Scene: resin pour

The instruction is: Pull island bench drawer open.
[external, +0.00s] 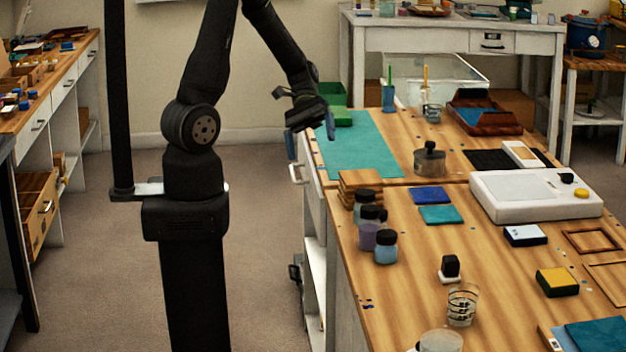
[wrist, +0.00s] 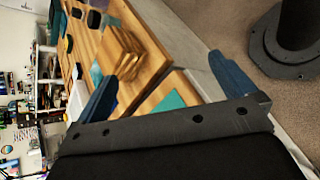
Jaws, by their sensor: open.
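The island bench (external: 425,215) has a wooden top and pale sides, right of my arm in the external view. A drawer (external: 311,192) with a pale handle (external: 297,173) is in its left side, under the teal mat. Whether the drawer is fully shut is hard to tell. My gripper (external: 310,143) is open and empty at the bench's left edge, above the handle, with one blue finger over the mat side and one outside the edge. In the wrist view my gripper (wrist: 167,80) has its fingers wide apart, the wooden top and pale side between them. The handle is not visible there.
The teal mat (external: 360,148) lies near the gripper. Wooden coasters (external: 358,185), several jars (external: 386,246) and a white scale (external: 535,195) stand on the bench. A green box (external: 334,108) is behind the gripper. The floor (external: 262,215) left of the drawer is clear.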

